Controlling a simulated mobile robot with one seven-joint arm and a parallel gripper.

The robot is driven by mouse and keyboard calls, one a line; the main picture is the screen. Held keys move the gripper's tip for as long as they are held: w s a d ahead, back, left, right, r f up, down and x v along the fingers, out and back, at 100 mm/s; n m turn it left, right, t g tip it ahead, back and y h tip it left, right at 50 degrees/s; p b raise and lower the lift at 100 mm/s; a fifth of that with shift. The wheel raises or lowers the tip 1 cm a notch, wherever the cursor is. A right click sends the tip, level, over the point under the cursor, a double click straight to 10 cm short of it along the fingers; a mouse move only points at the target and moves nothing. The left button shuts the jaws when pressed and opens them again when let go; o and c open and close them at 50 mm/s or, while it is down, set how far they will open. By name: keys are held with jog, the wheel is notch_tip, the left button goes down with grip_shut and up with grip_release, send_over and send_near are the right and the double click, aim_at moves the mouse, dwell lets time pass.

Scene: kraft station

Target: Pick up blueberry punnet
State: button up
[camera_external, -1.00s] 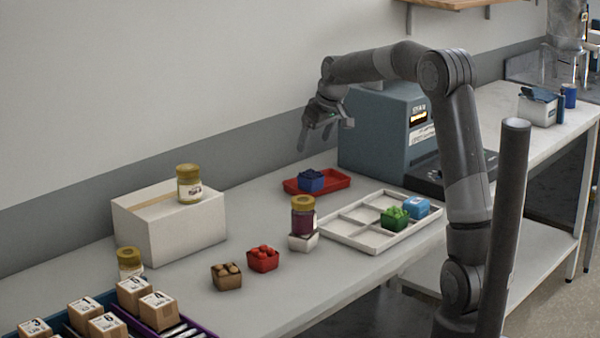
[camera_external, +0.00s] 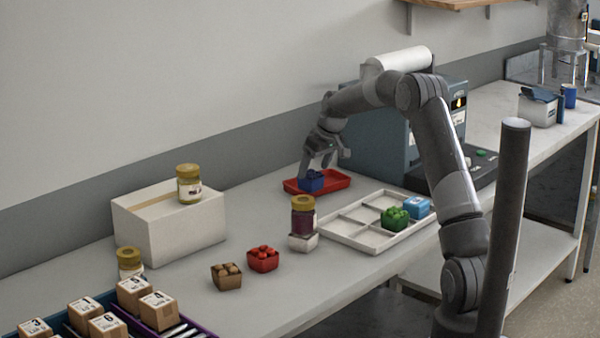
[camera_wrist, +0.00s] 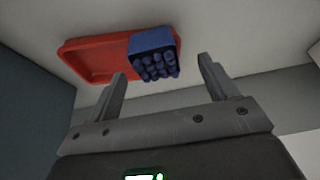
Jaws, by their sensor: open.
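The blueberry punnet (camera_external: 312,181) is a small blue box heaped with dark blue berries. It sits in a red tray (camera_external: 337,182) toward the back of the bench. In the wrist view the punnet (camera_wrist: 153,55) is at one end of the red tray (camera_wrist: 92,60), ahead of the fingertips and roughly between their lines. My gripper (camera_external: 321,170) is just above the punnet in the external view and partly overlaps it. In the wrist view my gripper (camera_wrist: 160,72) is open, with nothing between the fingers.
A white compartment tray (camera_external: 350,238) holds a green punnet (camera_external: 395,218) and a light blue box (camera_external: 417,207). A purple jar (camera_external: 303,218) stands on a white base. A teal machine (camera_external: 385,135) stands behind the red tray. A white carton (camera_external: 180,220) carries another jar (camera_external: 189,184).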

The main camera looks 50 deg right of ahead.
aim_at(312, 174)
jog(key=x, duration=0.5)
jog(key=shift+w+d, duration=0.15)
jog(key=shift+d, duration=0.15)
jog(key=c, duration=1.2)
jog(key=shift+o, duration=0.2)
